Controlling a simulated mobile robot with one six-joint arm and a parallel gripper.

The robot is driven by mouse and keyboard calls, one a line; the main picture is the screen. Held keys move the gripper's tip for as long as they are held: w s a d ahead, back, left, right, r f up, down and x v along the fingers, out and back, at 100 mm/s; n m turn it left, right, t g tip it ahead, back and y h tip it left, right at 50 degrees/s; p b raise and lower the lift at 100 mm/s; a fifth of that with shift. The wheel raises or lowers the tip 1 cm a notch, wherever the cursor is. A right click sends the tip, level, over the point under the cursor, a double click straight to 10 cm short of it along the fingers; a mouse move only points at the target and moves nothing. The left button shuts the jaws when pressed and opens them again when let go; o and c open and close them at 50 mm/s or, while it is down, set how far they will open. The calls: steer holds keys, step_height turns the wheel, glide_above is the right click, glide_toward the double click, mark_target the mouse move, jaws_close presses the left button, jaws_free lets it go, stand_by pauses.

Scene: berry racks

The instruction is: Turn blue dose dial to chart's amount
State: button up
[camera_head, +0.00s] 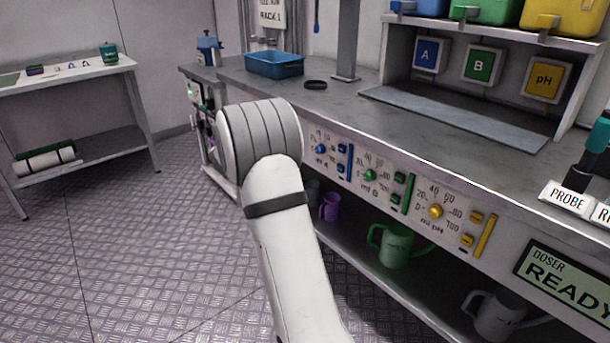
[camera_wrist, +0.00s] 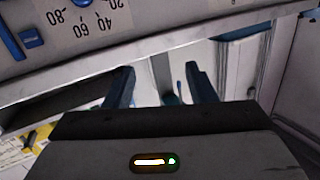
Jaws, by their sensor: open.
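The blue dose dial (camera_head: 321,149) sits on the left panel of the bench front, beside a printed number scale. I cannot read its pointer in the head view. My arm hides the gripper in the head view.
Blue buttons (camera_head: 342,148) and a blue bar (camera_head: 348,162) flank the dial. Green (camera_head: 369,175) and yellow (camera_head: 435,211) dials lie to the right. A DOSER READY display (camera_head: 563,280) is lower right. Jugs (camera_head: 393,248) stand on the lower shelf. The floor at left is clear.

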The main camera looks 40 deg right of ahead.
mark_target(318, 150)
steer(key=s+d+f+m+g+h+b, duration=0.35)
steer(key=d+f+g, duration=0.3)
steer(key=f, duration=0.35)
steer(key=shift+g+y, duration=0.25)
steer(key=shift+g, duration=0.1)
steer(key=d+b, duration=0.2)
steer(key=d, duration=0.4)
steer(key=shift+w+d+f, duration=0.1)
steer(key=shift+d, duration=0.2)
steer(key=shift+c, duration=0.2)
steer(key=c, duration=0.9)
steer(key=shift+a+f, duration=0.1)
steer(key=shift+a, duration=0.15)
steer(key=shift+c, duration=0.4)
steer(key=shift+d+r, duration=0.2)
steer(key=shift+o, duration=0.2)
steer(key=shift+d+r+m, duration=0.1)
steer(key=shift+d+m, duration=0.05)
steer(key=shift+m, duration=0.2)
